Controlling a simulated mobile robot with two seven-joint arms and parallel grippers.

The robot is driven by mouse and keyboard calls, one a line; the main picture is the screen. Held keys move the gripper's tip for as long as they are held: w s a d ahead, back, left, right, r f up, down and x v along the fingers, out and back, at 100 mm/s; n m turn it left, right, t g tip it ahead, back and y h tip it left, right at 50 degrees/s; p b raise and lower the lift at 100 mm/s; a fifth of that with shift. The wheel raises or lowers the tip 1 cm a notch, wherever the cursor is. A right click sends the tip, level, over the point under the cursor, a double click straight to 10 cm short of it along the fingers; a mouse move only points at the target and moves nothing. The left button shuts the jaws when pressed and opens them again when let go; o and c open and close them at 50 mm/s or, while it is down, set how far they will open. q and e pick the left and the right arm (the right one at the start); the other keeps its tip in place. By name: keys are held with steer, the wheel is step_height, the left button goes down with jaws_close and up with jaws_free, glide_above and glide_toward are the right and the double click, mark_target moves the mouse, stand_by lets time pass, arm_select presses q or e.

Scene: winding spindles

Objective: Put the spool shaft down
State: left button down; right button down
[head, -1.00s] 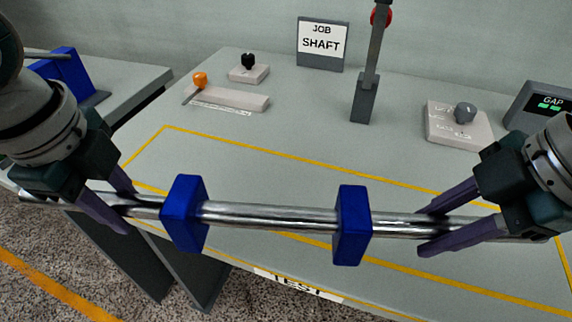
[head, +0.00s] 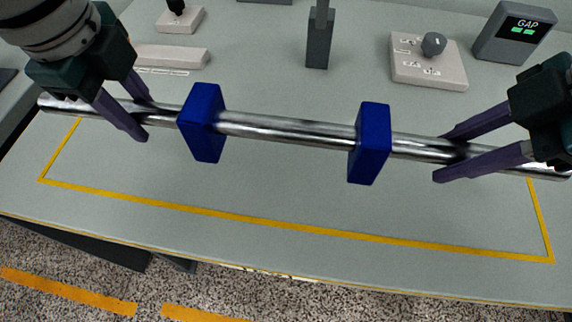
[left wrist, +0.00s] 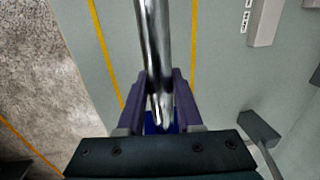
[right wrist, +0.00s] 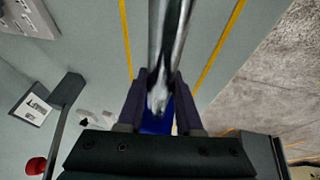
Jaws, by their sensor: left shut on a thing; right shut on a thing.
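The spool shaft (head: 285,129) is a long shiny metal rod with two blue blocks on it, a left block (head: 203,122) and a right block (head: 370,144). It lies across the head view, tilted slightly down to the right. My left gripper (head: 140,120) is shut on the rod near its left end. My right gripper (head: 445,158) is shut on it near the right end. The rod also runs between the fingers in the left wrist view (left wrist: 154,50) and the right wrist view (right wrist: 168,40). The shaft appears above the yellow-outlined area; its exact height is hard to tell.
The grey table (head: 270,190) carries a yellow outline (head: 250,217), clear inside. Behind stand a grey post (head: 319,40), a knob box (head: 428,62), a GAP display (head: 515,32), a long pale block (head: 172,57) and a black-knobbed box (head: 180,18). The table's front edge is near.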

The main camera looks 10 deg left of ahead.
arm_select(q)
steer(key=shift+w+f, duration=0.1)
arm_select(e)
steer(key=shift+w+f, duration=0.1)
steer(key=shift+f, duration=0.05)
